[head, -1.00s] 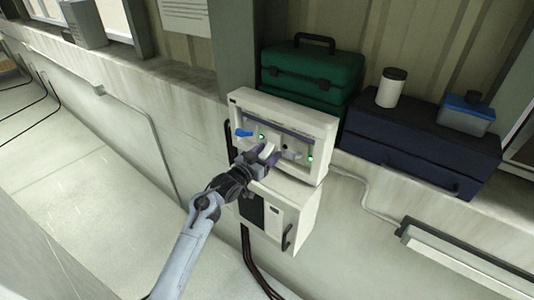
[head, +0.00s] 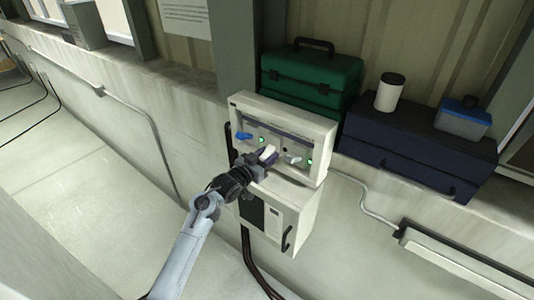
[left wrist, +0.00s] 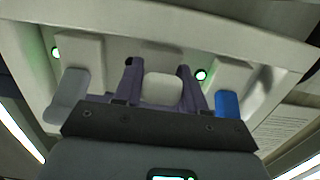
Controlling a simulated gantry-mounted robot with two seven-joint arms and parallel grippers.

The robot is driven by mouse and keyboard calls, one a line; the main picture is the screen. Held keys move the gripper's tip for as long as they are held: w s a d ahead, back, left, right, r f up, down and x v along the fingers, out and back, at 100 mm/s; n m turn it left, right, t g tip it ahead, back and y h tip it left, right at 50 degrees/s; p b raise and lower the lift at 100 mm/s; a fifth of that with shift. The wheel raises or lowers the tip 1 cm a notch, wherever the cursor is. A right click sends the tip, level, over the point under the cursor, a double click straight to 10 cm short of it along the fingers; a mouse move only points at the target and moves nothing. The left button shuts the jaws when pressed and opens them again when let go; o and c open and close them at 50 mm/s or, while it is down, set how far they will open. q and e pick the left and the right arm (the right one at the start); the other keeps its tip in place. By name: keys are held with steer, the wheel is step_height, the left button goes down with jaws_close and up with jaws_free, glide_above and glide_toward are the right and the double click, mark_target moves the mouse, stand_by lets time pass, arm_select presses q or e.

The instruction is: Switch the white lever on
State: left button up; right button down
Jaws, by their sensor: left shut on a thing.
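The white lever (head: 268,153) is the middle one of three on the front of a pale wall panel (head: 322,139). My left gripper (head: 266,157) is shut on it. In the left wrist view, the white lever (left wrist: 161,88) shows between the two purple fingers of the left gripper (left wrist: 161,80). A small lamp (head: 284,149) beside the white lever looks dark. My right gripper is not in view.
A blue lever (head: 243,136) and a grey lever (head: 292,158) flank the white one, each beside a green lamp. A pale box (head: 292,208) juts out below. A green case (head: 312,75) and a dark blue case (head: 415,150) stand behind on the ledge.

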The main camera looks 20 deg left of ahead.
mark_target(269, 150)
arm_select(q)
steer(key=r+g+p, duration=0.1)
steer(key=g+p, duration=0.1)
steer(key=p, duration=0.3)
steer(key=r+g+y+p, duration=0.1)
steer(key=g+p, duration=0.1)
steer(key=p, duration=0.2)
steer(key=r+g+y+p, duration=0.1)
steer(key=g+p, duration=0.1)
steer(key=p, duration=0.3)
steer(key=shift+s+r+g+p, duration=0.15)
steer(key=shift+s+g+p, duration=0.05)
steer(key=shift+g+p, duration=0.2)
steer(key=shift+g, duration=0.8)
steer(key=shift+w+r+g+y+b, duration=0.15)
steer(key=shift+g+y, duration=0.15)
steer(key=shift+g, duration=0.3)
steer(key=shift+r+g+y+b, duration=0.15)
steer(key=shift+g+y, duration=0.15)
steer(key=shift+g, duration=0.3)
steer(key=shift+f, duration=0.1)
steer(key=o, duration=1)
